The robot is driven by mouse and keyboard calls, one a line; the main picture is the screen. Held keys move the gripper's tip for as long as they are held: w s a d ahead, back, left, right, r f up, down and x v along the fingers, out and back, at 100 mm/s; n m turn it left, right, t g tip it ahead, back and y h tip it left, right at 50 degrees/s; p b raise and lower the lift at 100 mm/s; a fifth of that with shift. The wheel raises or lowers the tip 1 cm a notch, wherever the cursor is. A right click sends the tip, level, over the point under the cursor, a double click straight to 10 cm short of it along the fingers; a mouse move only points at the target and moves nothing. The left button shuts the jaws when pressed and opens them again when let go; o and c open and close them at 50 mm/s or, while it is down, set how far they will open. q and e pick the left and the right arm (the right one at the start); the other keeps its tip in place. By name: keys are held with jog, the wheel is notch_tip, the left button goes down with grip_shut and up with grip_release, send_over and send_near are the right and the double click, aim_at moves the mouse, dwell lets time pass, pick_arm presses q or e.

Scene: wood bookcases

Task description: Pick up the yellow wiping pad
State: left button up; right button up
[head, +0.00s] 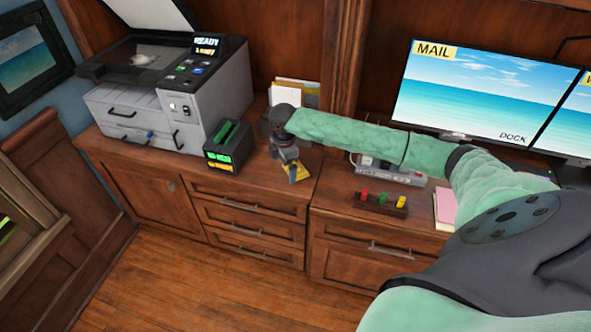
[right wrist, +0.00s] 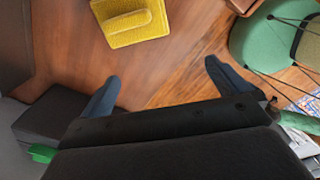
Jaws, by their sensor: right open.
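The yellow wiping pad (head: 301,172) lies flat on the wooden cabinet top, partly hidden behind my right gripper (head: 290,173) in the head view. In the right wrist view the pad (right wrist: 149,34) is at the top, with a raised yellow block on it. My right gripper (right wrist: 162,82) is open, its two dark fingers wide apart with nothing between them. The pad lies beyond the fingertips and toward the left finger, apart from both. My left gripper is not in view.
A black box (head: 226,150) with green and orange labels stands left of the pad, close to my gripper. A grey printer (head: 170,100) is further left. Papers (head: 295,94) stand behind. A rack with coloured pegs (head: 380,203) is to the right. The cabinet's front edge is near the pad.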

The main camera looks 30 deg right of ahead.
jog(key=d+r, duration=0.1)
jog(key=w+d+r, duration=0.1)
jog(key=d, duration=0.1)
jog(key=w+d+r, duration=0.1)
jog(key=d, duration=0.1)
jog(key=shift+d, duration=0.25)
jog(key=shift+f, duration=0.2)
notch_tip(320, 180, down, 2)
jog(key=shift+d+f+p, duration=0.1)
jog(key=shift+p, duration=0.45)
jog(key=shift+f, duration=0.15)
jog(key=f, duration=0.1)
jog(key=f+p, duration=0.2)
jog(key=shift+w+d, duration=0.1)
jog(key=shift+d, duration=0.15)
jog(key=shift+f, duration=0.85)
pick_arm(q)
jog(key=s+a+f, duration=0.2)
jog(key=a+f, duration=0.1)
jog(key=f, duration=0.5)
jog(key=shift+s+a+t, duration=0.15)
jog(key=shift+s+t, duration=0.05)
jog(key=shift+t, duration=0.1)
pick_arm(e)
jog(key=c, duration=1)
